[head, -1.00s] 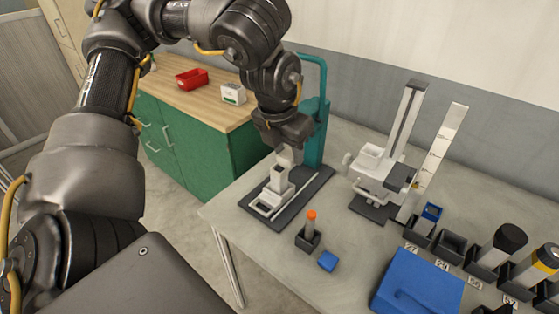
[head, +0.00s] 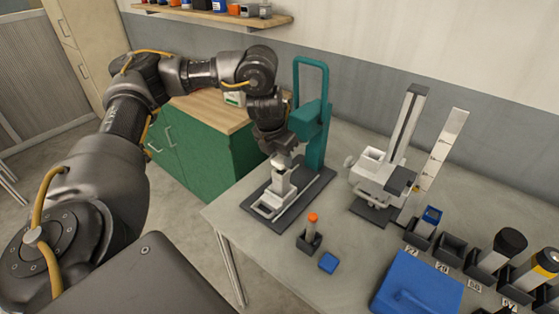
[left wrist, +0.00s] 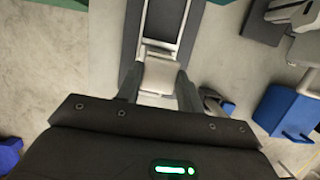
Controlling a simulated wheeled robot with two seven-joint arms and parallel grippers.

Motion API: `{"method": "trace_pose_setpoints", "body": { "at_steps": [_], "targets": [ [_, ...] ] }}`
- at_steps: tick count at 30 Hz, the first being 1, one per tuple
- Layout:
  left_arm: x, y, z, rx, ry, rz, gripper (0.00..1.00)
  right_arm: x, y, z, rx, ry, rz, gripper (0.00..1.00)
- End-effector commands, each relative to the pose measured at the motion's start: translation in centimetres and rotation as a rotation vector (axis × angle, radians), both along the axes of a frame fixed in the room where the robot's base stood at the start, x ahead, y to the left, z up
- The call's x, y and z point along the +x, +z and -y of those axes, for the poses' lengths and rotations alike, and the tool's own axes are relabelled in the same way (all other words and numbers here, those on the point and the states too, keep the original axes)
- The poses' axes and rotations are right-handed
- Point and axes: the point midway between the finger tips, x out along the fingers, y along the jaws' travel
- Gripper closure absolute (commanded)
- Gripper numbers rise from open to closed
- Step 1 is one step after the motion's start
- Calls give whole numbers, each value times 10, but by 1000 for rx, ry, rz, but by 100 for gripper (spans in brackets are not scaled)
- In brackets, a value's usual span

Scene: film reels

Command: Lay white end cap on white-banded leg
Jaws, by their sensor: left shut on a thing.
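My left gripper (head: 284,158) points down beside the teal press, with its fingers shut on a small pale end cap (left wrist: 158,75). In the head view this cap (head: 281,162) is at the top of an upright grey-white leg (head: 283,178). The leg stands in a pale fixture (head: 268,203) on the press's dark base. The cap meets or nearly meets the leg's top; I cannot tell whether it is seated. The fingers and cap hide the leg's upper end, and no white band is clear. My right gripper is out of view.
The teal press (head: 316,135) rises just right of my gripper. A white-and-grey measuring stand (head: 385,170) is further right. An orange-topped piece in a holder (head: 309,243), a blue block (head: 328,263), a blue box (head: 415,285) and several dark bins occupy the front and right of the table.

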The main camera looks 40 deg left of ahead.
Motion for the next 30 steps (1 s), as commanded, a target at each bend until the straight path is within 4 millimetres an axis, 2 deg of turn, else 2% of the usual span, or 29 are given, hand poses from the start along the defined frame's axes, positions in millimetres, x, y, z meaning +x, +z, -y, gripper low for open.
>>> {"method": "trace_pose_setpoints", "body": {
  "at_steps": [3, 18, 19, 23, 30],
  "targets": [
    [-1, -13, 0, -1, 2, -2, 84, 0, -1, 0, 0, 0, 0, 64],
    [0, -21, 0, -1, 2, 0, 84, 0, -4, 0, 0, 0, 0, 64],
    [0, -21, 0, -1, 2, 0, 60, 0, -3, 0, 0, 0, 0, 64],
    [0, -20, 0, -1, 2, 0, 43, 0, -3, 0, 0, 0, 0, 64],
    [0, -20, 0, -1, 2, 1, 41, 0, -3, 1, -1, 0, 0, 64]
  ]
}}
